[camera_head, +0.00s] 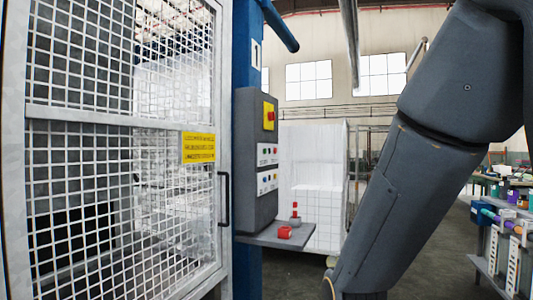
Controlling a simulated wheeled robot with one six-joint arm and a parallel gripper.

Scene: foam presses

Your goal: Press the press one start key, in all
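The press's grey control box (256,160) hangs on a blue post, right of the closed mesh guard door. It carries a red knob on a yellow plate (269,115). Below are two white button panels, an upper one (267,154) and a lower one (268,183), with small dark, red and green spots. I cannot tell which one is the start key. A white label (256,53), seemingly a "1", is on the post above. My grey arm crosses the right side of the view. Its gripper is out of view, below the frame.
The mesh guard door (120,150) has a yellow sign (198,147) and a dark handle (224,198). A small shelf (277,241) with red items juts out below the box. White stacked blocks (318,215) stand behind. A cluttered bench (490,250) is at right.

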